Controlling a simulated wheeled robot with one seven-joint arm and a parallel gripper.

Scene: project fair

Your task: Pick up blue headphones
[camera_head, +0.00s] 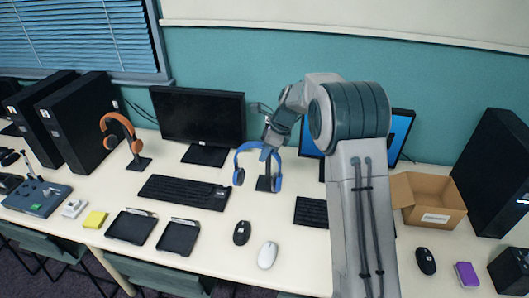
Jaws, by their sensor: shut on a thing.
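The blue headphones (239,164) hang on a dark stand (264,184) near the middle of the white table. Their two ear cups sit either side of the stand. My gripper (266,150) is at the top of the headband and is shut on it. My arm comes down from the right and hides part of the band's top. I cannot tell whether the headphones are lifted clear of the stand.
Orange headphones (117,119) hang on another stand at the left. A monitor (198,116) and keyboard (185,192) stand left of my gripper. Two mice (241,233) (267,254) lie in front. An open cardboard box (428,198) is at the right.

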